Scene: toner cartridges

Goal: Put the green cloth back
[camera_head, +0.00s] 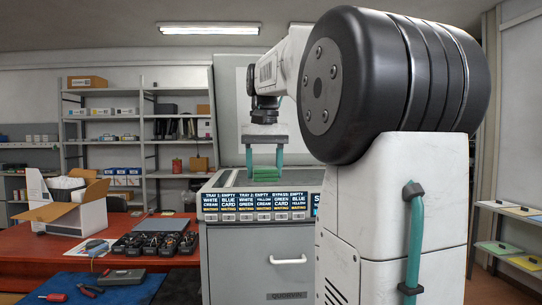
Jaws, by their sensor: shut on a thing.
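The green cloth (264,174) is a small bright green piece between the two teal fingers of my gripper (264,163). My gripper points down and is shut on the cloth. It is over the top of the grey printer cabinet (260,256), above the front label panel. I cannot tell whether the cloth touches the cabinet's top. My arm hides the right part of the cabinet.
A red table (35,228) at left bears an open cardboard box (70,200), black toner cartridges (158,244) and tools on a blue mat (85,288). Grey shelves (150,92) stand behind. Trays with coloured sheets (512,250) are at far right.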

